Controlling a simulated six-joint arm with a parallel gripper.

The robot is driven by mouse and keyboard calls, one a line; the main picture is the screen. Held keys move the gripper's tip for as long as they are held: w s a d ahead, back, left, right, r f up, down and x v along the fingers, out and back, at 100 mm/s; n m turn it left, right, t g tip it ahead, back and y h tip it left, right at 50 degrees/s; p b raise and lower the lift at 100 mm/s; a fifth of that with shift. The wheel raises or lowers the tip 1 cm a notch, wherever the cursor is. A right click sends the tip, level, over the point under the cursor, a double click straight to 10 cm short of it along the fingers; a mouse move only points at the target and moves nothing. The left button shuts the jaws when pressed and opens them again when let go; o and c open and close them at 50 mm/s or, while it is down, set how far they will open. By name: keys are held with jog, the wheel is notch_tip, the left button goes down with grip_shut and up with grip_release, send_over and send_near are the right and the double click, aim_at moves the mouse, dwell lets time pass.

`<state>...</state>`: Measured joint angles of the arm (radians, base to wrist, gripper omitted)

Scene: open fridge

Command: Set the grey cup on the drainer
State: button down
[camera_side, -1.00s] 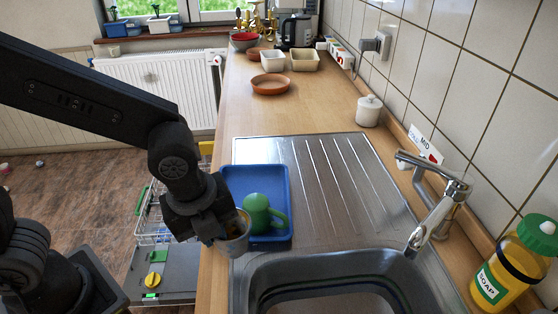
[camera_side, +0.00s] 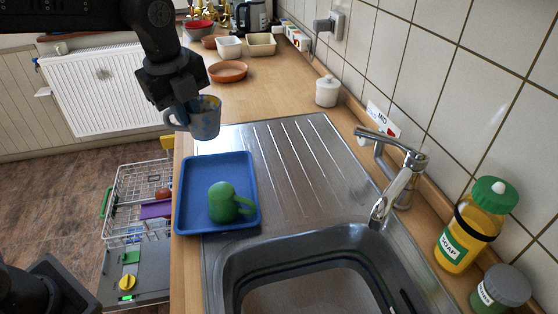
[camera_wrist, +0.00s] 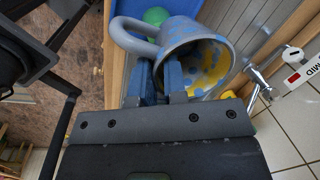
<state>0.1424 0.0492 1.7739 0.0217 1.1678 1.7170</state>
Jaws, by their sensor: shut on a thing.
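My gripper (camera_side: 182,112) is shut on the grey cup (camera_side: 206,120), which has blue patches and a yellowish inside. The cup hangs in the air above the far end of the blue tray and the near-left part of the counter. In the wrist view the cup (camera_wrist: 196,52) is gripped by its wall, with its handle to the left and its mouth facing the camera. The drainer (camera_side: 285,160) is the ribbed steel surface to the right of the tray, and it is bare.
A blue tray (camera_side: 188,205) holds a green mug (camera_side: 225,203) lying or standing in it. The sink (camera_side: 310,285) and tap (camera_side: 395,175) are at the front right. A white jar (camera_side: 327,91) and brown dish (camera_side: 228,71) stand behind. An open dishwasher (camera_side: 140,205) is at left.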

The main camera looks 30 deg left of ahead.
jog(key=w+a+f+n, duration=0.1)
jog(key=w+a, duration=0.5)
jog(key=a, duration=0.5)
jog(key=w+a+f+n, duration=0.1)
jog(key=w+a, duration=0.4)
jog(key=a, duration=0.7)
jog(key=shift+w+d+f, duration=1.05)
jog(key=shift+d+f, duration=0.7)
jog(key=shift+f, duration=0.8)
jog(key=shift+w+d+f, duration=1.1)
jog(key=shift+d+f, duration=0.65)
jog(key=shift+f, duration=0.85)
jog(key=shift+w+d+f, duration=1.05)
jog(key=shift+d+f, duration=0.7)
jog(key=shift+f, duration=0.8)
jog(key=c, duration=1.2)
grip_release()
jog(key=shift+f, duration=0.2)
jog(key=shift+o, duration=0.2)
